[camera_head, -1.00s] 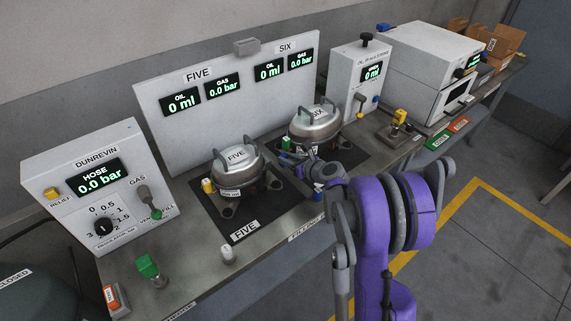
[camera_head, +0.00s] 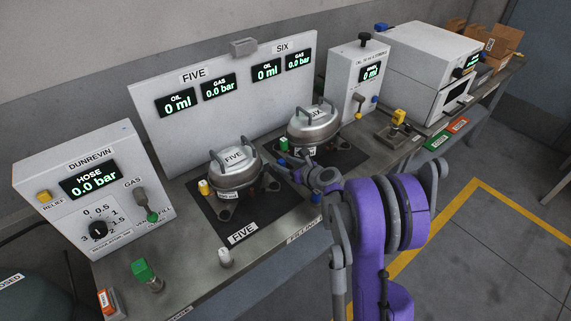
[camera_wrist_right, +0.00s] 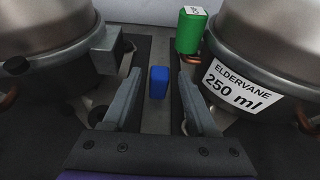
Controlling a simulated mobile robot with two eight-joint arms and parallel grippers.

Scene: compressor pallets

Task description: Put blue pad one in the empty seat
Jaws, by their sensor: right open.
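In the right wrist view a small blue block (camera_wrist_right: 158,82) stands between two metal compressors, seen between the fingers of my open right gripper (camera_wrist_right: 160,90). Neither finger visibly touches it. A green block (camera_wrist_right: 191,30) is behind it, beside the right compressor, which is labelled ELDERVANE 250 ml. In the head view my right gripper (camera_head: 291,173) reaches between compressor FIVE (camera_head: 236,165) and compressor SIX (camera_head: 313,122). I cannot make out an empty seat. My left gripper is not in view.
A yellow block (camera_head: 204,188) sits beside compressor FIVE. A green block (camera_head: 283,144) sits beside SIX. A white knob (camera_head: 226,257) and a green-topped fitting (camera_head: 145,271) stand on the front left bench. The gauge panel (camera_head: 226,86) closes off the back.

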